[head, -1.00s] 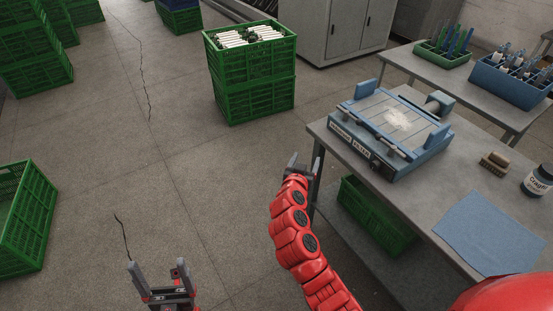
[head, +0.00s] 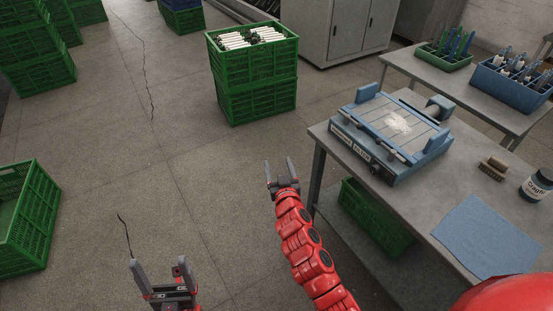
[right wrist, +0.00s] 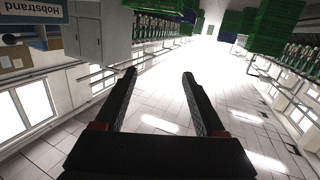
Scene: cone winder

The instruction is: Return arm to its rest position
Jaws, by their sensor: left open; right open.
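My right arm is red and reaches up from the bottom of the head view, left of the workbench (head: 405,205). My right gripper (head: 280,168) is open and empty, held over bare floor beside the bench. In the right wrist view its two dark fingers (right wrist: 160,95) stand apart with nothing between them. My left gripper (head: 160,268) is at the bottom left of the head view, open and empty, with its fingers pointing up in the picture.
A blue machine (head: 390,135), a brush (head: 493,168), a jar (head: 536,184) and a blue cloth (head: 487,236) are on the bench. Stacked green crates (head: 253,95) stand on the floor beyond, another green crate (head: 30,220) at left. The floor between is clear.

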